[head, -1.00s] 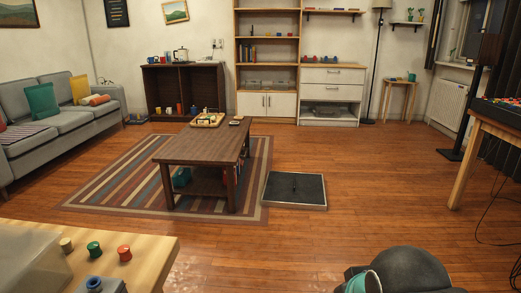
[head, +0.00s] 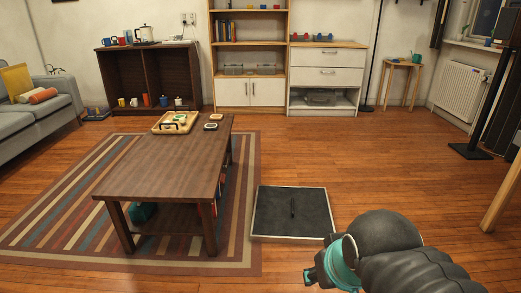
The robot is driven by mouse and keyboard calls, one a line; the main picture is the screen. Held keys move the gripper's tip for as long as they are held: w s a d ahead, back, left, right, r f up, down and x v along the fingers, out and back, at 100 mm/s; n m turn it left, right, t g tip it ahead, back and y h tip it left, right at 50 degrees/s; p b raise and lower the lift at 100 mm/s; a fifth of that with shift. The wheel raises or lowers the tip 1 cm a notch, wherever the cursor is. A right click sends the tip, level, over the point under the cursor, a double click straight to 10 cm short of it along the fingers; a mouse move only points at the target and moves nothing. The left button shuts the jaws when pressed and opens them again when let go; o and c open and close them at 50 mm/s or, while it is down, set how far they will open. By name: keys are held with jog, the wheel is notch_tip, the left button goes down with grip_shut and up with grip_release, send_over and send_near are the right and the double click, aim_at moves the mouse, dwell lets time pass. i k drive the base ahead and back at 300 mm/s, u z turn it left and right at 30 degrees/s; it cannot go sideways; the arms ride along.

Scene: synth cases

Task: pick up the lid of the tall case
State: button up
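My gripper (head: 312,275), with teal and dark parts, shows at the bottom, in front of and to the right of the panel's near edge in the picture. Its fingers are small and partly hidden by my arm, and nothing is seen held in it.
A dark wooden coffee table (head: 160,170) with a tray (head: 157,126) stands on the striped rug (head: 60,215), left of the panel. A dark shelf (head: 148,45), a bookcase (head: 212,60) and a white drawer unit (head: 328,58) line the back wall. Floor right of the panel is clear.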

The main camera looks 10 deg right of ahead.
aim_at(282, 214)
jog(key=i, duration=1.2)
jog(key=u, duration=1.85)
jog(key=i, duration=1.35)
jog(key=z, duration=3.6)
